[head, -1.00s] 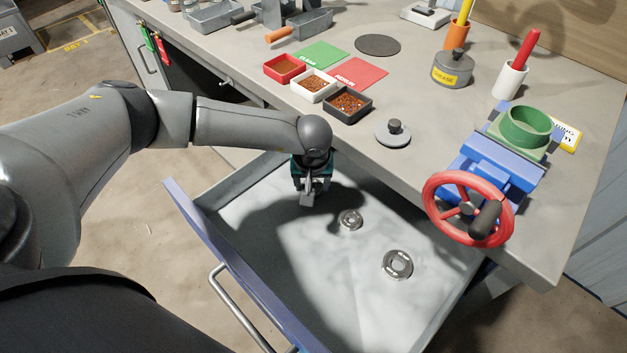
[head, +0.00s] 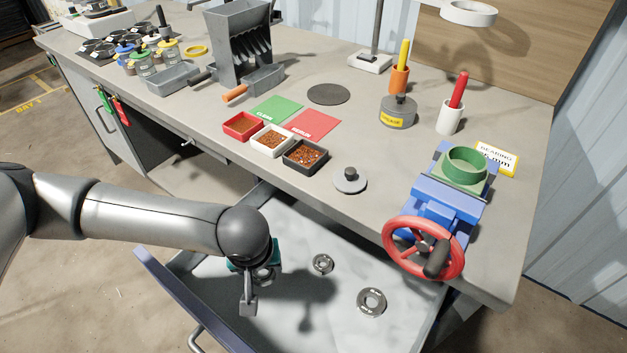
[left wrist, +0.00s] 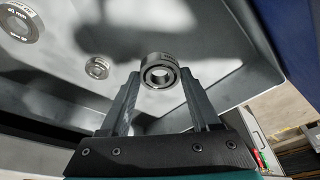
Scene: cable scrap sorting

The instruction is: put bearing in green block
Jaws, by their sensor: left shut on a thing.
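My left gripper (head: 248,303) is over the left part of the open drawer. In the left wrist view its fingers (left wrist: 160,88) are shut on a small metal bearing (left wrist: 160,72) with a dark outer ring, held at the fingertips. Two more bearings lie flat in the drawer: a smaller one (head: 322,264) and a larger one (head: 371,302). The green block (head: 466,167), with its round open ring on top, sits in the blue vise on the bench. My right gripper is not in view.
The open drawer (head: 310,335) is below the bench front. The vise's red handwheel (head: 423,249) sticks out over the bench edge. A grey lidded disc (head: 349,181), small trays (head: 305,155) and a yellow-edged bearing sign (head: 497,160) stand on the bench.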

